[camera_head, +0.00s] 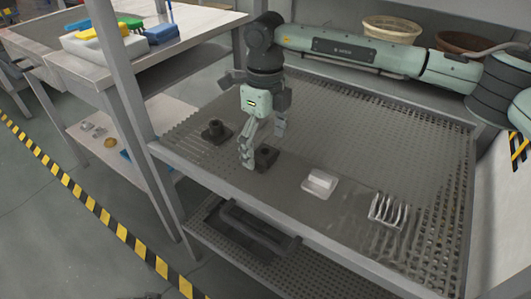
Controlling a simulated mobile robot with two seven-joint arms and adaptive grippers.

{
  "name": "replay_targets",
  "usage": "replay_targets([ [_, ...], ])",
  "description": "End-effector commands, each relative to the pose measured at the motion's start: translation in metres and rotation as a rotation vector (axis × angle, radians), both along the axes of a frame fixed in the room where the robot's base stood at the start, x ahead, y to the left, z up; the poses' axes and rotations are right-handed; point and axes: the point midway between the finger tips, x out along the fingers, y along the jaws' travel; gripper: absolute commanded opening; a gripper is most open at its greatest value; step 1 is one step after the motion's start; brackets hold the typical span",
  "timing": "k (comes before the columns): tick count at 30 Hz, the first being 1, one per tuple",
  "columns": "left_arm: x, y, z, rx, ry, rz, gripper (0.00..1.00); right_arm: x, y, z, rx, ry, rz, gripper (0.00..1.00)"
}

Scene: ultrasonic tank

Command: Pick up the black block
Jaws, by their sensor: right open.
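A black block (267,159), low and dark, sits on the perforated metal shelf (330,135) near its front edge. My right gripper (262,148) comes down over it from above, fingers pointing down. The gripper is open, with its near finger at the block's left side and its other finger behind it. The finger hides part of the block, and I cannot tell whether they touch. A second black piece (217,132) with a round knob on top stands to the left. My left gripper is not in view.
To the right on the shelf are a white block on a pale plate (320,183) and a metal rack with upright prongs (388,211). A dark tray (250,226) lies on the level below. A grey post (135,105) stands at the left. The shelf's back is clear.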

Motion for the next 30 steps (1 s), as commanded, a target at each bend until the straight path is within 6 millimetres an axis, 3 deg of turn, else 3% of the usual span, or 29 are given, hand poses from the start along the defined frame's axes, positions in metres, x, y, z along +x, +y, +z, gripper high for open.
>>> replay_targets([
  [4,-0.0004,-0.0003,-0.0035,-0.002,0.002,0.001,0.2,-0.0005,0.0002,-0.0129,0.0,0.0,0.001,0.91],
  [11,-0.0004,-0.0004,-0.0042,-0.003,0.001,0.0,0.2,-0.0003,0.0003,-0.0141,0.001,-0.001,0.001,0.91],
  [25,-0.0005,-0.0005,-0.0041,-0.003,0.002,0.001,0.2,-0.0002,0.0004,-0.0136,0.001,-0.001,0.001,0.33],
  [30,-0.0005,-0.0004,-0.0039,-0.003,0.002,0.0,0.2,0.0002,0.0006,-0.0126,0.002,-0.003,0.001,0.31],
])
